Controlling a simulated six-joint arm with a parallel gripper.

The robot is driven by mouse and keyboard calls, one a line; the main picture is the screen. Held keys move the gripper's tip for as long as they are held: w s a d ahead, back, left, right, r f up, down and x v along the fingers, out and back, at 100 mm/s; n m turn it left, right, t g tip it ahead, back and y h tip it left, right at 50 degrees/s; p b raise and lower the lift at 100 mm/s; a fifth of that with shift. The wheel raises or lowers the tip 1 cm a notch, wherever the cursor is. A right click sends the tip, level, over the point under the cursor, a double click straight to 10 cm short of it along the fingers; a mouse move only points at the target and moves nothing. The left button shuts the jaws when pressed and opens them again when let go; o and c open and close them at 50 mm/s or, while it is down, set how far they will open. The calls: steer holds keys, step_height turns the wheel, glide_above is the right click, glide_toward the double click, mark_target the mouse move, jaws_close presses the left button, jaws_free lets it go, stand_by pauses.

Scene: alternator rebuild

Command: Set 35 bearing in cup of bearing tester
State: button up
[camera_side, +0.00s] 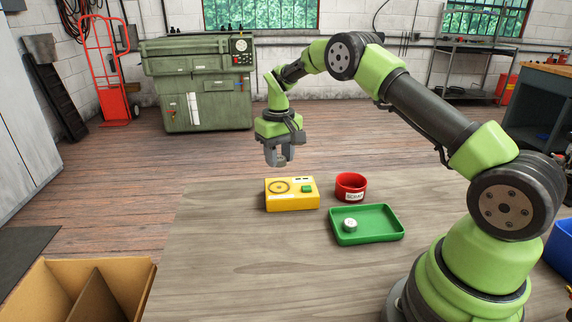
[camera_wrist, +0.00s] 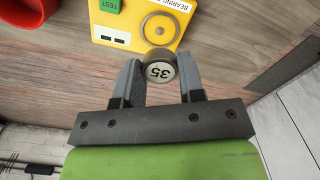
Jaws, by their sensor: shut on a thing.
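My gripper (camera_wrist: 160,82) is shut on a round grey metal bearing (camera_wrist: 159,71) marked 35, seen between the fingertips in the wrist view. In the side view my gripper (camera_side: 280,158) holds it in the air, above and behind the yellow bearing tester (camera_side: 292,203). The tester also shows in the wrist view (camera_wrist: 198,40), beyond the bearing. Its round cup (camera_side: 279,187) is on the left of its top face and looks empty. The cup shows in the wrist view too (camera_wrist: 179,9). A green TEST button (camera_side: 307,189) is on the tester's right side.
A red round bin (camera_side: 351,183) with a white label stands right of the tester. A green tray (camera_side: 367,238) in front of it holds one other pale bearing (camera_side: 350,225). A divided cardboard box (camera_side: 52,290) is at the front left. The table (camera_side: 235,250) is clear left of the tray.

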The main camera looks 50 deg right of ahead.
mark_target(279, 187)
steer(key=shift+w+d, duration=0.15)
steer(key=shift+w, duration=0.1)
steer(key=shift+f, duration=2.4)
steer(key=shift+f, duration=0.3)
steer(key=shift+f, duration=0.7)
steer(key=o, duration=1)
steer(key=shift+f, duration=0.1)
steer(key=shift+r, duration=4.05)
